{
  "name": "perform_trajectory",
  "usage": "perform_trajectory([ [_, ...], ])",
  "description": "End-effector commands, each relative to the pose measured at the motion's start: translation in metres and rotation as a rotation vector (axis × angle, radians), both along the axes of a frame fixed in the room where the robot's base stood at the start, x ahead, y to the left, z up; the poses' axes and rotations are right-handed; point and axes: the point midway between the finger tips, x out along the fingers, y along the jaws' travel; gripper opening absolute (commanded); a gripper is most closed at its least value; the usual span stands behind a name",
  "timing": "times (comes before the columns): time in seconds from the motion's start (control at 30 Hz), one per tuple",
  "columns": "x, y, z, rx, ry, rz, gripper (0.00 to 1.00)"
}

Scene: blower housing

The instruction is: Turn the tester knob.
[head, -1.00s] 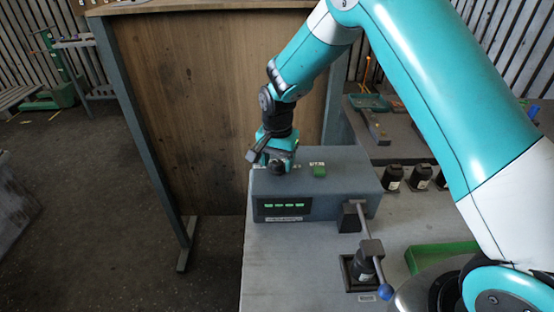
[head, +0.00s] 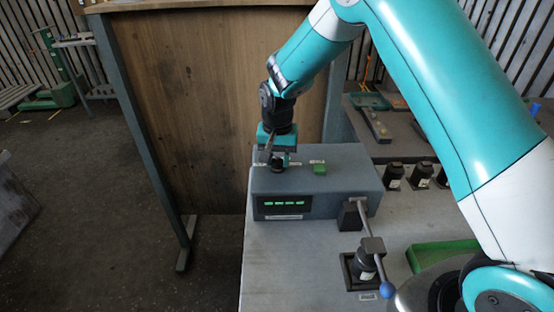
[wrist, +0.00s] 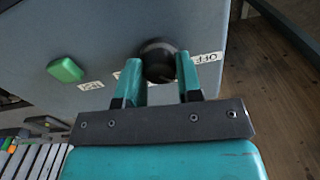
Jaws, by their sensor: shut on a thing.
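The tester (head: 340,183) is a grey box on the bench with a lit green display (head: 284,203) on its front. Its dark round knob (wrist: 158,60) sits on the top face, between small white labels, in the wrist view. My gripper (wrist: 160,75) is shut on the knob, one teal finger on each side. In the head view my gripper (head: 278,163) points down at the top left of the tester, and the knob is mostly hidden there. A green button (head: 319,169) is to the right of the knob; it also shows in the wrist view (wrist: 66,71).
A lever with a blue ball end (head: 387,289) stands in front of the tester, over a black part in a fixture (head: 360,270). Several black parts (head: 394,177) stand to the right. A wooden panel (head: 215,120) rises behind the tester.

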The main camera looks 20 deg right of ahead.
Motion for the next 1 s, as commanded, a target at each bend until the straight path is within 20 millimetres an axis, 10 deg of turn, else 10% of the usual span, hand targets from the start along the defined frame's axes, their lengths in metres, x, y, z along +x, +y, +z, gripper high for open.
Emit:
perform_trajectory([
  [1.0, 0.0009, 0.0001, 0.0014, 0.000, -0.003, 0.498, 0.09],
])
